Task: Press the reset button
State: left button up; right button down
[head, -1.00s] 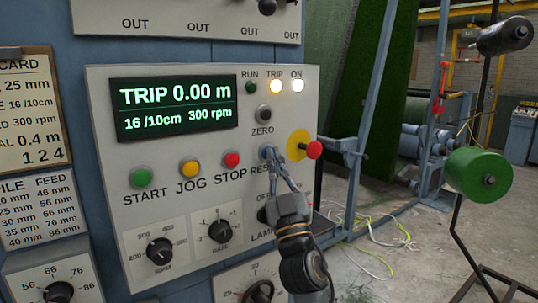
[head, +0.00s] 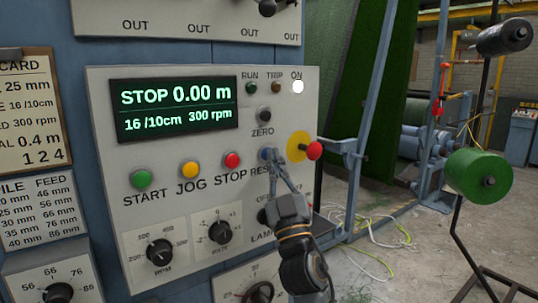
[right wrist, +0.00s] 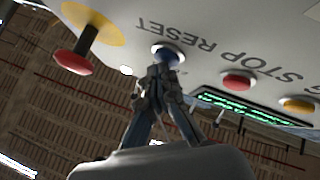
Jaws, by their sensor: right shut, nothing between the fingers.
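The blue reset button (head: 265,154) is on the light grey control panel (head: 200,262), right of the red stop button (head: 232,160). My right gripper (head: 272,158) is shut and empty, its fingertips at the button and seemingly touching it. In the right wrist view the blue button (right wrist: 165,57) shows right beyond the shut fingertips (right wrist: 158,75). The display (head: 176,106) reads STOP 0.00 m. The ON lamp (head: 298,87) is lit; the TRIP lamp (head: 275,88) is dark. My left gripper is not in view.
A red mushroom knob (head: 314,151) on a yellow disc sticks out right of the reset button. Green start (head: 141,179) and yellow jog (head: 190,170) buttons are further left. A selector knob sits behind my gripper, partly hidden. Cables lie on the floor at right.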

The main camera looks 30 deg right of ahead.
jog(key=shift+s+d, duration=0.1)
jog(key=shift+s, duration=0.55)
jog(key=shift+s+d+p, duration=0.2)
jog(key=shift+s+p, duration=0.35)
jog(key=shift+s, duration=1.9)
